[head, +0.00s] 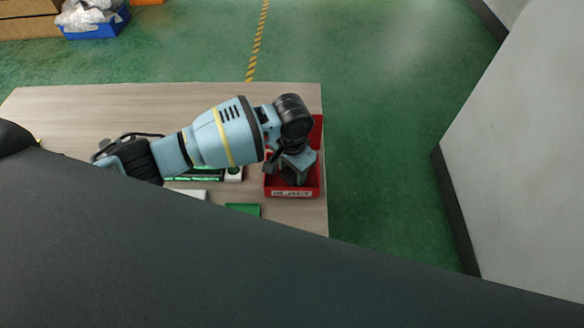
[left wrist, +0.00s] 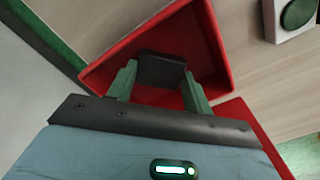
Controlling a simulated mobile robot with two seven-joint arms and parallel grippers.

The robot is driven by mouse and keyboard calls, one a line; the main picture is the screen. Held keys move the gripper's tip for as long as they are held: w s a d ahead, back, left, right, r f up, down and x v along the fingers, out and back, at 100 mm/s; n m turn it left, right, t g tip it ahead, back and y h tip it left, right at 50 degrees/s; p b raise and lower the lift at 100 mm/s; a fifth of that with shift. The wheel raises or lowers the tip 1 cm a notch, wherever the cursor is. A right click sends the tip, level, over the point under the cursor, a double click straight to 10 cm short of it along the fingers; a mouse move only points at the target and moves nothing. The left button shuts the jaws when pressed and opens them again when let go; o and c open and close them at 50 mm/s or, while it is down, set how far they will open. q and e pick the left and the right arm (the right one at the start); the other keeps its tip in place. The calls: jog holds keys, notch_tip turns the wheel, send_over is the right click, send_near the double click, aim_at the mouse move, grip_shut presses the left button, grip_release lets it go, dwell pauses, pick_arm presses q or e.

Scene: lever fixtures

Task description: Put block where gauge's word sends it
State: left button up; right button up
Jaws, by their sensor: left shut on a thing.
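My left gripper (head: 292,172) is over the red bin (head: 292,193) at the right end of the table and points down into it. In the left wrist view, its two green fingers (left wrist: 160,86) are shut on a dark block (left wrist: 162,70). The block is within the outline of the red bin (left wrist: 217,45); whether it touches the floor of the bin I cannot tell. The bin has a white label on its front, too small to read surely. A device with a green lit display (head: 200,178) is mostly hidden under my left arm, and no word on it is readable. My right gripper is not in view.
A white box with a dark green round button (left wrist: 298,12) stands beside the bin; it also shows in the head view (head: 234,173). A green tray or panel (head: 243,210) is left of the bin, partly covered. The wooden table (head: 80,105) is bare at the back left.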

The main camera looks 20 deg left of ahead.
aim_at(292, 174)
pick_arm(q)
jog(key=shift+f, duration=0.15)
jog(key=o, duration=0.8)
jog(key=shift+c, duration=0.2)
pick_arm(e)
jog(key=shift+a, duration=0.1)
pick_arm(q)
notch_tip(292, 174, up, 12)
jog(key=p, duration=0.1)
jog(key=shift+r, duration=0.2)
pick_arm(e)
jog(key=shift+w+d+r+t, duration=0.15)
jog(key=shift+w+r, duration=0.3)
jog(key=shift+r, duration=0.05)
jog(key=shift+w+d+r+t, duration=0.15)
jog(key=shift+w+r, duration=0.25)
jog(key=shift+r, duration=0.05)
